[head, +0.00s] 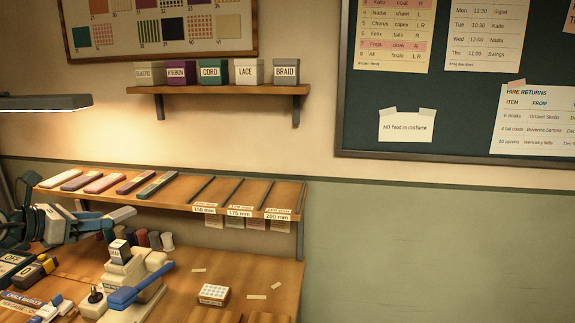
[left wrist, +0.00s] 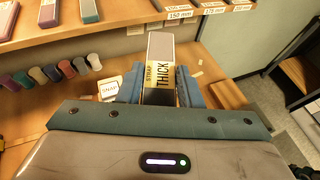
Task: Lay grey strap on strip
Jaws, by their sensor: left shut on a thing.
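My left gripper (head: 95,222) reaches in from the left in the head view, in front of the shelf's left part. In the left wrist view its two blue fingers (left wrist: 160,90) are shut on the grey strap (left wrist: 172,46), a block with a yellow label reading STRAP THICK. The strap points away from the palm and is clear of the shelf. The slanted wooden shelf (head: 228,204) holds several coloured bars at its left. Dark narrow strips (head: 201,189) divide its bare right part, above labels 150 mm, 175 mm and 200 mm. My right gripper is not seen.
An upper shelf (head: 215,90) holds labelled boxes. A lamp (head: 45,102) hangs at left. The green wall (head: 440,250) at right is bare.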

